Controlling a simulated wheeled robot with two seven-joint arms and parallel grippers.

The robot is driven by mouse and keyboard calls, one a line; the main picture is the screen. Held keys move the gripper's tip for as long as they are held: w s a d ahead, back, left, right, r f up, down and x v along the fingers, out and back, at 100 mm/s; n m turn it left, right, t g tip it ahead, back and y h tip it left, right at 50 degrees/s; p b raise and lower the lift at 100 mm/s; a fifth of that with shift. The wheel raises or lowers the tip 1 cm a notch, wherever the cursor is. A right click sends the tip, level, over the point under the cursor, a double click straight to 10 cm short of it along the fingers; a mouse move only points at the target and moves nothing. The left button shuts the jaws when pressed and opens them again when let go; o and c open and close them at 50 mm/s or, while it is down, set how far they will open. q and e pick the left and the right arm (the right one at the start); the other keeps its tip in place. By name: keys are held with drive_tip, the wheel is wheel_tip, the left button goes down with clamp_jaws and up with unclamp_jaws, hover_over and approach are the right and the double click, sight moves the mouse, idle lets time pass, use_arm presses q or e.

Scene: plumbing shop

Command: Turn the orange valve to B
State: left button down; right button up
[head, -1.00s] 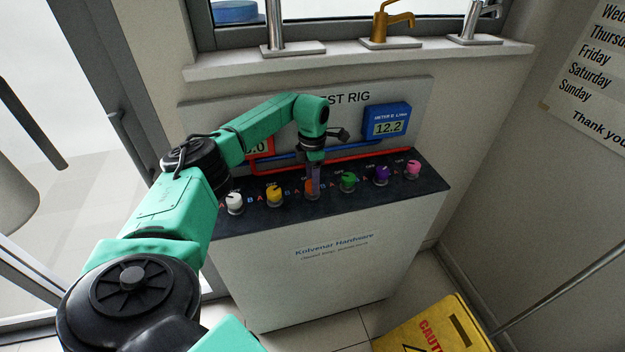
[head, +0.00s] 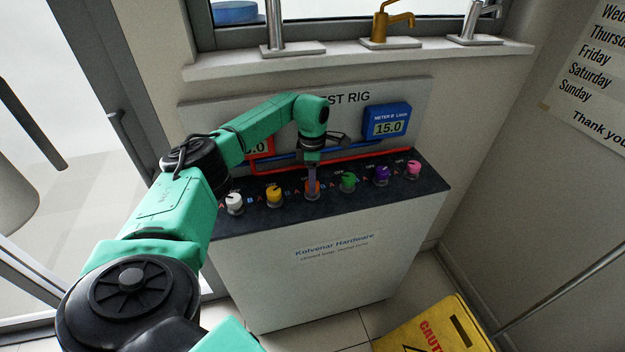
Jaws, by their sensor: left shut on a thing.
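The orange valve (head: 312,194) is a small knob in the row on the dark top of the test rig. My left gripper (head: 312,182) reaches down from above and is shut on it, hiding much of the knob. The position its pointer faces is too small and covered to tell. The blue meter B (head: 387,123) reads 15.0. The red meter (head: 262,146) is partly hidden behind my left arm, with only ".0" or similar showing. My right gripper is not in view.
A white valve (head: 234,203) and a yellow valve (head: 274,197) stand left of the orange one. Green (head: 348,181), purple (head: 382,175) and pink (head: 413,169) valves stand to its right. A yellow caution sign (head: 435,325) is on the floor at the lower right.

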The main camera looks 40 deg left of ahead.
use_arm(q)
drive_tip(key=shift+c, duration=1.5)
unclamp_jaws()
drive_tip(key=shift+r, duration=0.1)
drive_tip(key=shift+r, duration=0.35)
wheel_tip(320, 180, up, 14)
drive_tip(key=b, duration=0.2)
drive_tip(key=shift+f, duration=0.15)
